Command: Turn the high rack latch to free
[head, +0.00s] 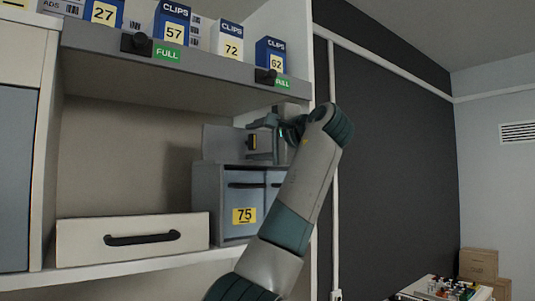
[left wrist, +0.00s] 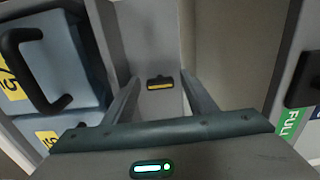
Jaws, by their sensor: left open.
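My left gripper (head: 258,141) is open in front of a grey upright panel (head: 221,142) on top of a small grey cabinet. A small black and yellow piece (left wrist: 160,83) sits on the panel, between and just beyond my two fingers (left wrist: 158,78) in the left wrist view; no contact shows. Two black knobs, one at left (head: 136,43) and one at right (head: 266,76), sit on the upper shelf's edge beside green FULL labels. The right knob also shows in the left wrist view (left wrist: 302,80). I cannot tell which is the latch. My right gripper is out of view.
The upper shelf (head: 180,71) overhangs my gripper and carries several boxes marked CLIPS (head: 171,22). The grey cabinet (head: 207,205) has dark handles and a 75 tag. A white drawer (head: 130,240) is at its left, with open space above. Cartons (head: 479,265) stand far right.

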